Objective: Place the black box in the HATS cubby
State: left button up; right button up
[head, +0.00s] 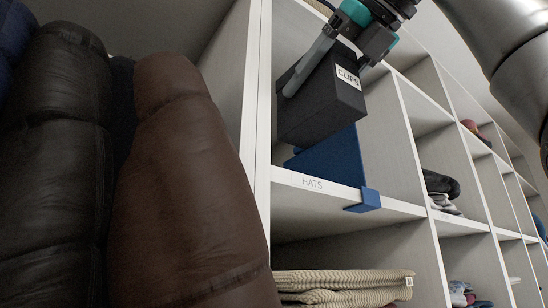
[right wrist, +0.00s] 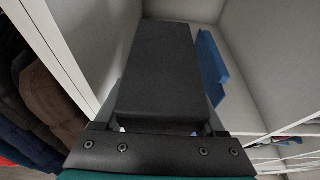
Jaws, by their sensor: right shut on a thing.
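The black box (head: 322,100), with a white CLIPS label, is held in my right gripper (head: 330,62). One grey finger lies along its side, and the other is mostly hidden. The box is tilted in the head view, at the mouth of the HATS cubby (head: 388,208), above its shelf edge. In the right wrist view the black box (right wrist: 158,72) reaches from the gripper (right wrist: 163,122) into the cubby. A blue divider (head: 335,162) stands on the HATS shelf, clipped over its front edge. It shows right of the box in the wrist view (right wrist: 212,68). My left gripper is out of view.
A white upright (head: 256,110) borders the cubby on the left. Black and brown leather garments (head: 190,170) hang left of it. Folded beige knitwear (head: 340,279) lies in the cubby below. More cubbies with clothing (head: 440,185) stretch right.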

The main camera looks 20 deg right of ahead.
aim_at(277, 126)
jog(key=x, duration=0.3)
jog(key=r+p+x, duration=0.1)
jog(key=x, duration=0.2)
jog(key=r+p+x, duration=0.1)
jog(key=x, duration=0.2)
jog(key=shift+w+a+f, duration=0.15)
jog(key=shift+w+a, duration=0.05)
jog(key=shift+w, duration=0.4)
jog(key=shift+f, duration=2.55)
jog(key=shift+w+a+f, duration=0.1)
jog(key=shift+w+f, duration=0.1)
jog(key=shift+f, duration=0.05)
jog(key=shift+f, duration=0.1)
jog(key=o, duration=1.5)
jog(key=shift+f, duration=0.1)
jog(key=shift+o, duration=0.2)
